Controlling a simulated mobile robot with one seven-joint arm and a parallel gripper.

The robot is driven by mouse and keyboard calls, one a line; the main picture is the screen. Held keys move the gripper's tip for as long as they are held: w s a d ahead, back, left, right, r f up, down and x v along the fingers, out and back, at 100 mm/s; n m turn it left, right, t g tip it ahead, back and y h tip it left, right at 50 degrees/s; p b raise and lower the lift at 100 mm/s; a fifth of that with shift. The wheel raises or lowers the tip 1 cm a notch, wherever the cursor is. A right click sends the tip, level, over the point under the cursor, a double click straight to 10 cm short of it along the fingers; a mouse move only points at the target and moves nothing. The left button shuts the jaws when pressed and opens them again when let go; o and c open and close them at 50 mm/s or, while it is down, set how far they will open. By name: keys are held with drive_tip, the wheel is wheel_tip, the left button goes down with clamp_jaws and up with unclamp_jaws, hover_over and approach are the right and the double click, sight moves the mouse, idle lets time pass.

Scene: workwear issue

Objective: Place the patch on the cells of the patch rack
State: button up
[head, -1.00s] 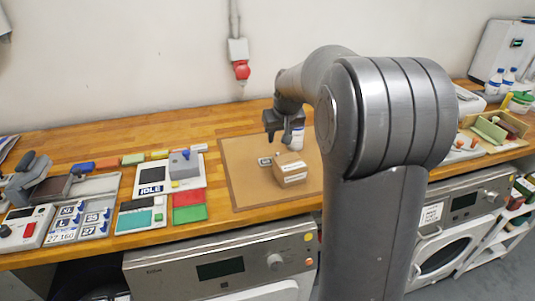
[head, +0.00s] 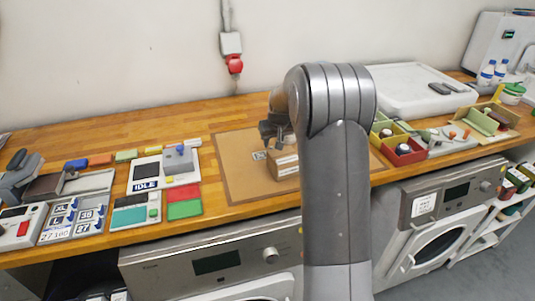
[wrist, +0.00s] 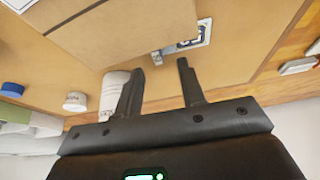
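The patch (head: 260,155), a small dark label with white marks, lies flat on the brown mat (head: 235,185) beside a cardboard box. In the wrist view the patch (wrist: 196,38) is just beyond my fingertips. My gripper (head: 275,132) is above the mat, close to the patch. In the wrist view my gripper (wrist: 159,68) has its two fingers apart with nothing held between them. The patch rack (head: 75,220) is at the left front of the counter, with several blue-and-white size patches such as XL, L and 27. Its cells are too small to tell apart fully.
The cardboard box (head: 286,166) stands right of the patch. A white bottle (wrist: 115,88) is near my left finger in the wrist view. The IDLE device (head: 165,170) and the red and green pads (head: 184,201) lie between mat and rack. A white tray (head: 410,92) is at right.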

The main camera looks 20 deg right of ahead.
sight(272, 147)
drive_tip(key=x, duration=0.4)
drive_tip(key=shift+d, duration=0.15)
drive_tip(key=shift+c, duration=0.2)
clamp_jaws()
